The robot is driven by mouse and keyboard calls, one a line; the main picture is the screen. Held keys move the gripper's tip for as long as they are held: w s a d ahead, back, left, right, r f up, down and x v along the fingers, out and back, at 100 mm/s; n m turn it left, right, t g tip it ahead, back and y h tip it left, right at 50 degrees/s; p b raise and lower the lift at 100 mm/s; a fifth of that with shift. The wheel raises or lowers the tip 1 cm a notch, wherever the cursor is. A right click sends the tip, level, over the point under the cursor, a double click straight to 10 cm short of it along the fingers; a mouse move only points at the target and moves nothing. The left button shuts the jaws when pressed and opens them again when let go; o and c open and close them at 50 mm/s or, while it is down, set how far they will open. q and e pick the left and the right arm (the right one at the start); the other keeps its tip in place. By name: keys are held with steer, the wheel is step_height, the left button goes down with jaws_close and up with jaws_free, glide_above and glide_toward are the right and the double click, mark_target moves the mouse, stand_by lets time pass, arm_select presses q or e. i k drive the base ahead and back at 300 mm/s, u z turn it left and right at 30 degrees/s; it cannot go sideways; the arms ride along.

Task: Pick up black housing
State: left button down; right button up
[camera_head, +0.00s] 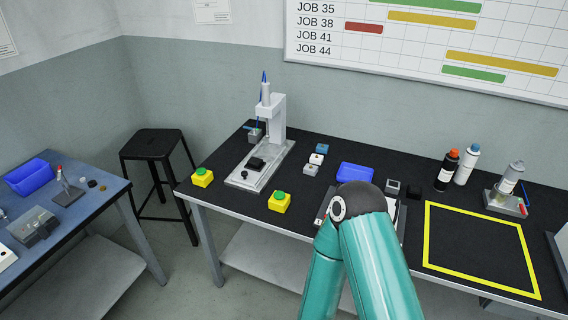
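A small black block (414,191) sits on the dark workbench, right of a grey block (392,187) and left of the yellow-outlined area; it looks like a housing. Another flat black piece (256,164) lies on the light base of the gantry screwdriver (270,140); I cannot tell which of the two is the black housing. One of my teal arms rises from the bottom, its dark elbow joint in front of the bench's middle. Neither of my grippers shows, so what they hold cannot be seen.
Blue (322,148), white (316,159) and grey (310,169) small blocks stand right of the gantry. Yellow button boxes (203,177) (280,202) flank its front. A blue bin (355,173), bottles (447,170) and a dark stool (158,145) are around. The yellow outline (427,235) encloses clear bench.

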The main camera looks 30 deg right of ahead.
mark_target(254, 162)
steer(key=z, duration=0.2)
steer(key=i, duration=1)
steer(key=u, duration=0.1)
